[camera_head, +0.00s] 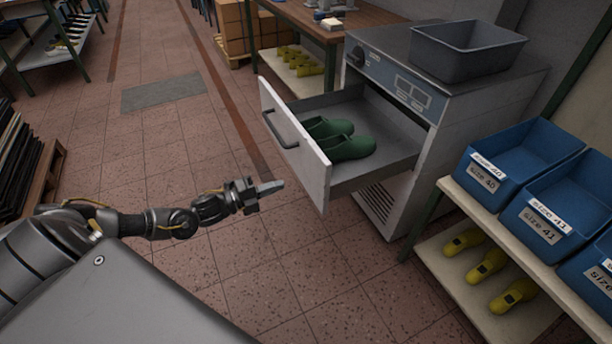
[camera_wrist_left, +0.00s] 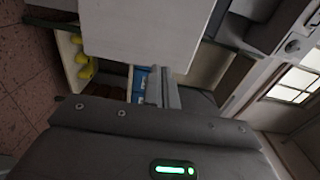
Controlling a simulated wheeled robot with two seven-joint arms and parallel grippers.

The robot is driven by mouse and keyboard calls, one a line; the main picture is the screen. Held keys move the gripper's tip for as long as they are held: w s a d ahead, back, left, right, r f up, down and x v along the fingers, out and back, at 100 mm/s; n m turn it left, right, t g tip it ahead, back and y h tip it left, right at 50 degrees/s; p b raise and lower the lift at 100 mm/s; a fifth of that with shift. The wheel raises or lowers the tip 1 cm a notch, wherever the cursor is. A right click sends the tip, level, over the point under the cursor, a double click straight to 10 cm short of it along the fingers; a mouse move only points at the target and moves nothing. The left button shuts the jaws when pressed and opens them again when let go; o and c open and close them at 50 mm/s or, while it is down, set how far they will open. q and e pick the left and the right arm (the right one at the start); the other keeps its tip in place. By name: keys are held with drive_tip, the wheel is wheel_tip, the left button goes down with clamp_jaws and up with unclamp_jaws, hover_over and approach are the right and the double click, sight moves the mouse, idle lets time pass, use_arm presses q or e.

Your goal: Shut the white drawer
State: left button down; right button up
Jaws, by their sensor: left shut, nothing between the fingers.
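The white drawer (camera_head: 297,151) is pulled well out of the grey cabinet (camera_head: 400,209) in the head view. It has a dark bar handle (camera_head: 280,128) on its front panel. Two green shoe lasts (camera_head: 347,148) lie inside it. My left gripper (camera_head: 272,186) is shut and empty, to the left of the drawer front and below the handle, seemingly apart from it. In the left wrist view the shut fingers (camera_wrist_left: 161,88) point toward a large pale panel (camera_wrist_left: 145,32), likely the drawer front. My right gripper is not in view.
A grey bin (camera_head: 465,52) stands on the cabinet top. Blue size-labelled boxes (camera_head: 515,165) sit on a shelf at right, with yellow lasts (camera_head: 486,265) below. A wooden table (camera_head: 330,20) and cardboard boxes (camera_head: 245,35) are behind. Tiled floor left of the drawer is clear.

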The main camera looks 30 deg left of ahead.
sight(316, 172)
use_arm(q)
drive_tip(key=x, duration=1)
drive_tip(key=shift+p, duration=0.3)
drive_tip(key=shift+w, duration=0.15)
